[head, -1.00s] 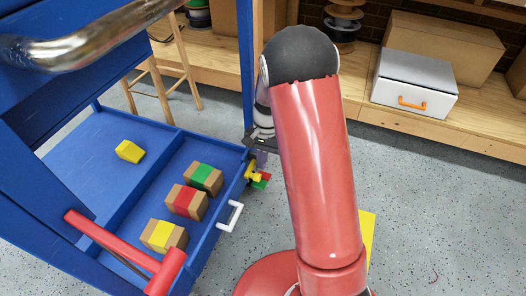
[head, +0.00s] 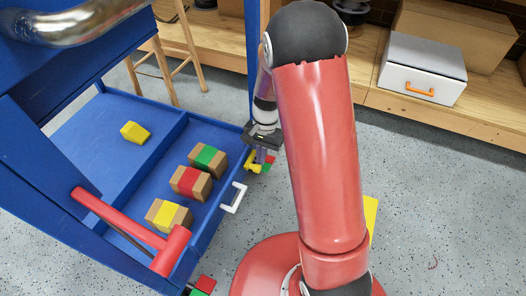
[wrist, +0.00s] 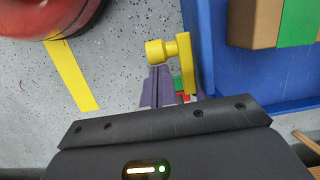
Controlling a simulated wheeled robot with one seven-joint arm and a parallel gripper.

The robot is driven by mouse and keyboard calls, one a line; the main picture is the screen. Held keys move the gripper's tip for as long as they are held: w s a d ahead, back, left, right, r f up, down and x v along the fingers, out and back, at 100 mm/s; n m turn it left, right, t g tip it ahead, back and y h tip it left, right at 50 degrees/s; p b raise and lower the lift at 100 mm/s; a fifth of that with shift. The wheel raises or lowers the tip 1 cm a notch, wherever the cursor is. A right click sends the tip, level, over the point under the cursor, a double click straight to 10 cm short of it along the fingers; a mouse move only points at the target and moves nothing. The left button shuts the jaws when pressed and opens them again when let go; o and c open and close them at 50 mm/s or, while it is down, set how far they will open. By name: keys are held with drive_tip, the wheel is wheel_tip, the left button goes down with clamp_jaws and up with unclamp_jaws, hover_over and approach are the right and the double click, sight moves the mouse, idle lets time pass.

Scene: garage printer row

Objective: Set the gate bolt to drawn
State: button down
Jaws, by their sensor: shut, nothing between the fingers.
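The gate bolt (head: 251,162) is a small yellow part on the outer side of the blue cart, at the corner near the post. In the wrist view it is a round yellow knob (wrist: 158,51) on a short stem, joined to a yellow bar (wrist: 187,66). Small green and red patches (wrist: 180,89) show beside the bar, partly hidden by my gripper. My gripper (wrist: 157,88) is shut and empty, its purple fingertips close below the knob in the wrist view. In the head view my gripper (head: 262,152) is right at the bolt; contact cannot be told.
The blue tray (head: 85,150) holds several blocks, including a yellow one (head: 133,132) and a banded red one (head: 190,183). A white handle (head: 234,197) sticks out nearby. Another red-green marker (head: 203,286) is lower.

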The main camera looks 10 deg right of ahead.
drive_tip(key=shift+s+a, duration=0.1)
drive_tip(key=shift+s, duration=0.05)
drive_tip(key=p+v, duration=0.7)
drive_tip(key=v, duration=0.3)
drive_tip(key=shift+p, duration=0.4)
drive_tip(key=s+r+n+t+p, duration=0.1)
drive_tip(key=s+r+n+t, duration=0.15)
drive_tip(key=r, duration=0.65)
drive_tip(key=s+r+n+t, duration=0.1)
drive_tip(key=s+r, duration=0.3)
drive_tip(key=r, duration=0.4)
drive_tip(key=s+d+r+n+t+h+p, duration=0.1)
drive_tip(key=s+r+n+t, duration=0.2)
drive_tip(key=s+r, duration=0.6)
drive_tip(key=s+t, duration=0.1)
drive_tip(key=s, duration=0.3)
drive_tip(key=shift+s+d+r+n+h, duration=0.15)
drive_tip(key=shift+d+r+n+h, duration=0.1)
drive_tip(key=shift+r+n+h, duration=0.1)
drive_tip(key=c, duration=2.1)
unclamp_jaws()
